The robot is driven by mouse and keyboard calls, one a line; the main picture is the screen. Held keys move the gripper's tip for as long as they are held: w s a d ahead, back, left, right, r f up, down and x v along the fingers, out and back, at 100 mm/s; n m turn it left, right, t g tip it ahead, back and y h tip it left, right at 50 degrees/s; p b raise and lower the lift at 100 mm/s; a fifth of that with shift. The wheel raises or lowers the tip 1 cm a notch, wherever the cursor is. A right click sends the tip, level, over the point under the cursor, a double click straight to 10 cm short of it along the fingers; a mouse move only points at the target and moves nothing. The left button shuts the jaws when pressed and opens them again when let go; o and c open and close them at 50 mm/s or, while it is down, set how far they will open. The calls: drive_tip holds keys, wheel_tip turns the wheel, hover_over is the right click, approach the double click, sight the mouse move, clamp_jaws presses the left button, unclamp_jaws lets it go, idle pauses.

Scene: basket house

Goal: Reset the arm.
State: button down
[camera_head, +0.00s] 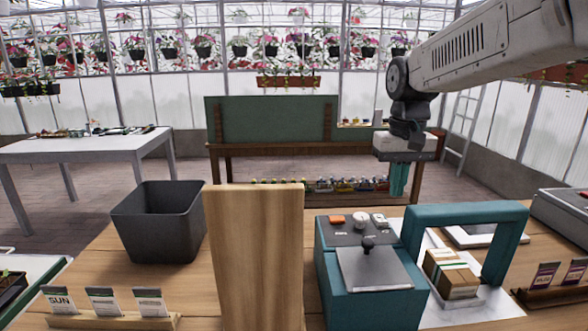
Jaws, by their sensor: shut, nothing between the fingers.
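My arm reaches in from the upper right of the head camera view. My gripper (398,180) hangs from it, pointing down, with teal fingers that are closed together and hold nothing. It is in the air above the far side of the wooden table, behind the teal box and the teal frame, and touches nothing that I can see.
On the table (270,300) stand a dark bin (160,222), a tall wooden board (254,255), a teal box with a lid (372,280), a teal frame (466,212) over banded wooden blocks (452,275), and seed packet holders (112,320). A green-backed bench (270,120) stands behind.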

drive_tip(key=s+d+f, duration=0.1)
drive_tip(key=s+f, duration=0.2)
drive_tip(key=s, duration=1.1)
drive_tip(key=s+d+f+t, duration=0.1)
drive_tip(key=s+f, duration=0.2)
drive_tip(key=s, duration=1.1)
drive_tip(key=shift+s+d, duration=0.2)
drive_tip(key=shift+s, duration=0.1)
